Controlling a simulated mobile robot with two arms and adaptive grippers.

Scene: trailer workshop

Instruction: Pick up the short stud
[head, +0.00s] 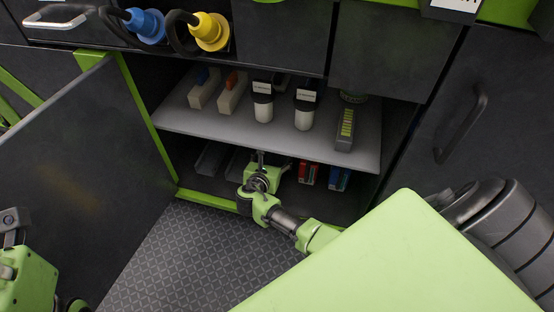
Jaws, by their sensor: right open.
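Two grey channel-like pieces lie on the cabinet's lower level, in the shade under the shelf. One grey piece (210,158) is at the left, and the other grey piece (237,163) is just left of my right gripper and partly hidden by it. They look like studs, but I cannot tell which is the short one. My right gripper (272,161) is open and empty at the opening of the lower level, its fingers pointing inward. I cannot tell whether it touches anything. Only green and dark parts of my left arm show at the left edge; its gripper is not visible.
The grey shelf (255,142) above holds white-labelled jars (304,113), small blocks (231,95) and a grey tray (345,130). Red boxes (309,174) and a blue box (340,179) stand right of my right gripper. The open cabinet door (90,175) bounds the left.

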